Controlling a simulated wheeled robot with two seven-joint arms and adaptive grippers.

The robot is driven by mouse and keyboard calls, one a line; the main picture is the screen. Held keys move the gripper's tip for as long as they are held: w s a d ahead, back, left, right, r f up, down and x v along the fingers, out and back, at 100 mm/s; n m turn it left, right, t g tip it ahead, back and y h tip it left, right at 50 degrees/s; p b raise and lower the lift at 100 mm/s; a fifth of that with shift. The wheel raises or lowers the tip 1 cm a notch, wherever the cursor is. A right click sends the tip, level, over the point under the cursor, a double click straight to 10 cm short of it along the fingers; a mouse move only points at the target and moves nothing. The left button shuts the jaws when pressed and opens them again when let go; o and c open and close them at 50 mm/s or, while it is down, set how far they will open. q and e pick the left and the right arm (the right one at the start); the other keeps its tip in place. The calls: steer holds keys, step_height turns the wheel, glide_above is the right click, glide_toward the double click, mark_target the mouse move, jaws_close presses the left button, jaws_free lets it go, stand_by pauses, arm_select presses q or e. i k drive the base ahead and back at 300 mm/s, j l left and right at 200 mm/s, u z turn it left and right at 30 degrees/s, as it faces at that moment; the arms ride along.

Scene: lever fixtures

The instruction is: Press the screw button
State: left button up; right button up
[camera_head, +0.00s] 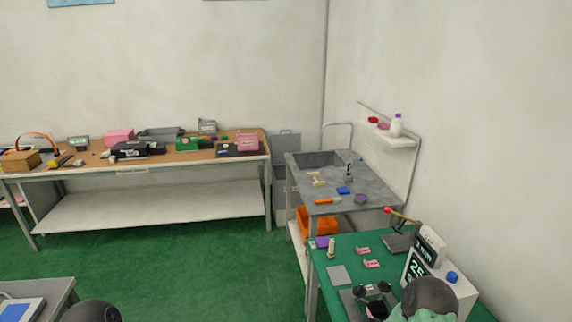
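No part is clearly labelled as the screw button. A round blue button-like knob (452,277) sits on the right part of a white box (465,292) with a dark display reading "25", on the green table at lower right. My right arm's dark rounded link covers part of the box's front. A dark shape (374,298) left of that link looks like my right gripper, low over the table, left of and apart from the blue knob. Its fingers are too small and dark to read. My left gripper is out of view; only a dark arm part shows at bottom left.
The green table (331,261) also holds a grey plate (338,275), pink pieces (371,264) and a red-tipped lever (388,210). A sink counter (376,183) stands behind. A long workbench (90,168) lines the back wall. Green floor (190,255) lies open at centre left.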

mark_target(452, 276)
steer(key=i+j, duration=0.1)
steer(key=j, duration=0.45)
steer(key=i+j, duration=0.1)
steer(key=j, duration=0.4)
steer(key=z, duration=1.85)
steer(key=j, duration=0.1)
